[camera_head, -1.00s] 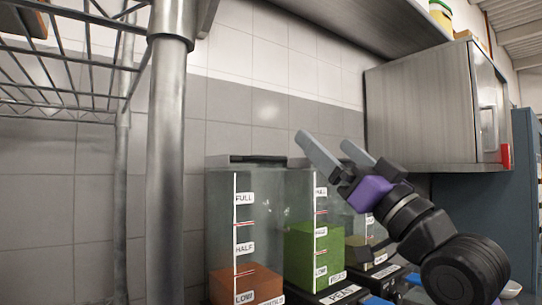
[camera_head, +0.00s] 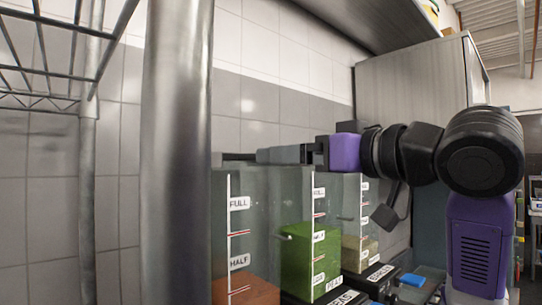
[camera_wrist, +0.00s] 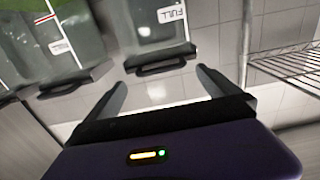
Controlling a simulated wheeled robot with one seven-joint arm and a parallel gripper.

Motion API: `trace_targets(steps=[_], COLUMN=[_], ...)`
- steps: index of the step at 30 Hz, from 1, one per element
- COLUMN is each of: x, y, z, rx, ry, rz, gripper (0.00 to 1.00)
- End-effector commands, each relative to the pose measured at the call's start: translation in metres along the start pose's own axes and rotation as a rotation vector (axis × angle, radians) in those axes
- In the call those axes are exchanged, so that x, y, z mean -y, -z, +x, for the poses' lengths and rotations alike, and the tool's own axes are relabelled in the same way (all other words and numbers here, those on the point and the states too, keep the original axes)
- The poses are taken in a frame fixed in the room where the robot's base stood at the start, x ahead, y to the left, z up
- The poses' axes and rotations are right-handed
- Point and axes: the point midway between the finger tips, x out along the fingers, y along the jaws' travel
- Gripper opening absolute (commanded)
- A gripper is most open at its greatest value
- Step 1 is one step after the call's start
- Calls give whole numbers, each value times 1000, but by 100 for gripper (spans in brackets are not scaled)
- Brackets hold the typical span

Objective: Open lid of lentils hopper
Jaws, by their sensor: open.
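Clear hoppers stand in a row against the tiled wall. The leftmost one (camera_head: 262,205) holds orange-red contents and seems to be the lentils hopper; its name label is not readable. Its dark lid edge (camera_head: 233,157) shows at the top. In the wrist view, upside down, its handle (camera_wrist: 160,67) lies ahead, between the lines of my two fingers. My gripper (camera_head: 275,154) is open and empty, level with the hopper tops, its fingers pointing left. In the wrist view the fingers (camera_wrist: 164,90) are spread and appear apart from the handle. The lid looks shut.
A hopper with green peas (camera_head: 310,260) stands to the right, with another hopper (camera_head: 357,215) beyond. A metal post (camera_head: 176,150) of a wire rack stands close on the left. A shelf (camera_head: 350,25) and a steel cabinet (camera_head: 410,100) are above and behind.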

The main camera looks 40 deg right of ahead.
Motion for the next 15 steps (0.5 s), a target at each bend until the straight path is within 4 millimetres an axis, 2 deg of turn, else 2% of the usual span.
trace_targets(steps=[9, 15], x=[0, 0], y=[2, 1], z=[48, 64], rx=[1, -1], ry=[0, 0], rz=[1, -1], gripper=[100, 100])
